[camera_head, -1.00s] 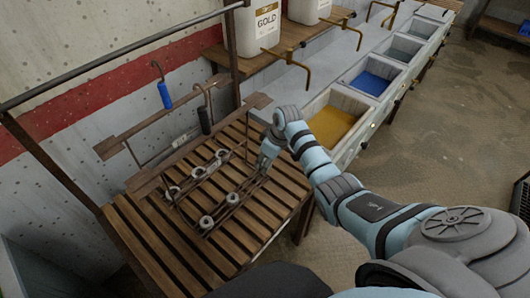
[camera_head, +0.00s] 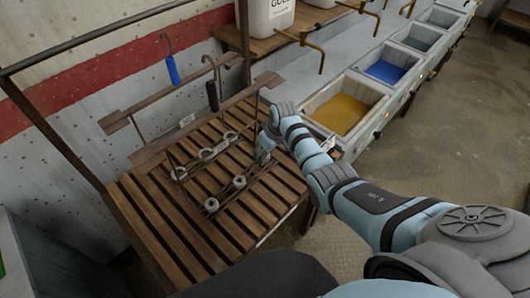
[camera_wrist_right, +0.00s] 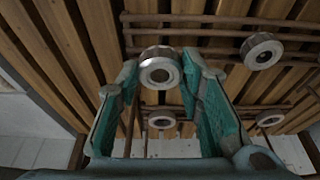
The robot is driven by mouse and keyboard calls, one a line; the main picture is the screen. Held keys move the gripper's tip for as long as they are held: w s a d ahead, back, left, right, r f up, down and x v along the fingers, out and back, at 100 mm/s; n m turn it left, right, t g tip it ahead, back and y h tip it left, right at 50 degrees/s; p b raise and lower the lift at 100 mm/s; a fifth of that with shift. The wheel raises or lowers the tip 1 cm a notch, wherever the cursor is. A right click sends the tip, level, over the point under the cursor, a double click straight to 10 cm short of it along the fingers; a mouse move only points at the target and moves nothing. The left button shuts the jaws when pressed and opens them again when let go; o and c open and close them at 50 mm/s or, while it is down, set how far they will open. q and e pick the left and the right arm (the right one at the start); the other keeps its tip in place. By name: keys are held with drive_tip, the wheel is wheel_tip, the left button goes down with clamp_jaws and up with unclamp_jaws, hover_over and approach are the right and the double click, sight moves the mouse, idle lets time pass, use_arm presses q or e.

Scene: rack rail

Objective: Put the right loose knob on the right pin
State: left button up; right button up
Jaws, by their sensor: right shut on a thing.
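My right gripper (camera_head: 262,157) is low over the slatted table. In the right wrist view its fingers (camera_wrist_right: 160,78) are around a grey, ring-shaped knob (camera_wrist_right: 160,70) with a dark centre. The gripper hides this knob in the head view. I cannot tell whether it rests on the rods or is lifted. Two similar knobs sit on the front rods, one in the middle (camera_head: 239,182) and one to the left (camera_head: 211,205). Several grey rings (camera_head: 206,153) stand in the row behind. I cannot make out the right pin clearly. My left gripper is not in view.
A slatted wooden table (camera_head: 150,225) carries the thin metal rods. Behind the rings runs a raised brown rail (camera_head: 215,112), with a blue-handled hook (camera_head: 172,70) and a black-handled hook (camera_head: 212,95) near it. Bins with yellow (camera_head: 340,114) and blue contents stand to the right.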

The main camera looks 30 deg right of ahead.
idle(0.5)
drive_tip(key=shift+f+b, duration=1)
drive_tip(key=shift+f, duration=0.5)
drive_tip(key=o, duration=1.2)
drive_tip(key=shift+r, duration=0.1)
